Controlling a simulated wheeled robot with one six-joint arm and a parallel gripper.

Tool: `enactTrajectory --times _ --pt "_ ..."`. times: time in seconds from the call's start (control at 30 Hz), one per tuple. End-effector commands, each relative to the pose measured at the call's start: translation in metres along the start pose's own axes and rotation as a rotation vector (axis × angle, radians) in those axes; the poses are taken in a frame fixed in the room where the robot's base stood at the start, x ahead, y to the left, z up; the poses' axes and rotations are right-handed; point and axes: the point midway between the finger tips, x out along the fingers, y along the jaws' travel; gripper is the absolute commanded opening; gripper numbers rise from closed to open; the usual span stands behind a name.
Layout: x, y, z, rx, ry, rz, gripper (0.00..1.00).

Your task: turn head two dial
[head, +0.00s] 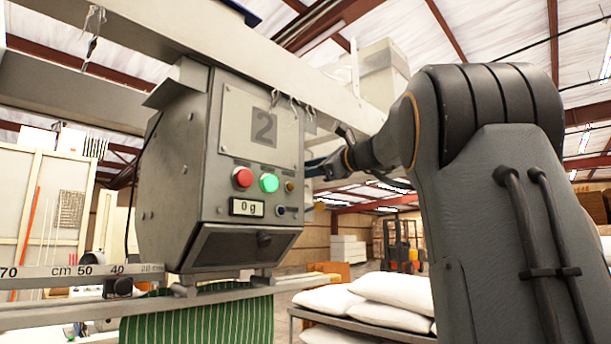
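The head two box (262,140) is a grey metal housing marked with a large 2, in the left middle of the head view. Its face has a red button (242,178), a lit green button (269,183), a small brass-coloured knob (289,186) and a small dark blue-centred knob (281,210). My gripper (314,168) is just right of the face, near the brass-coloured knob's height. Its fingertips are small and seen edge-on; I cannot tell whether they touch anything.
A ruler rail (80,272) runs below the box, with green striped fabric (198,318) hanging under it. White pillows (392,300) lie on a rack at the lower right. A metal beam (230,50) crosses above. A forklift (403,245) stands far back.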

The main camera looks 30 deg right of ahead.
Motion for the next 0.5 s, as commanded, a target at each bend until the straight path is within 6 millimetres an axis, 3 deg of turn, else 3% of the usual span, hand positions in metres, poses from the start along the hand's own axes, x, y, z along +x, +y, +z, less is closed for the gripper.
enactTrajectory --times 0.5 --pt "0.0004 0.0021 -0.0021 -0.318 0.000 0.000 0.18"
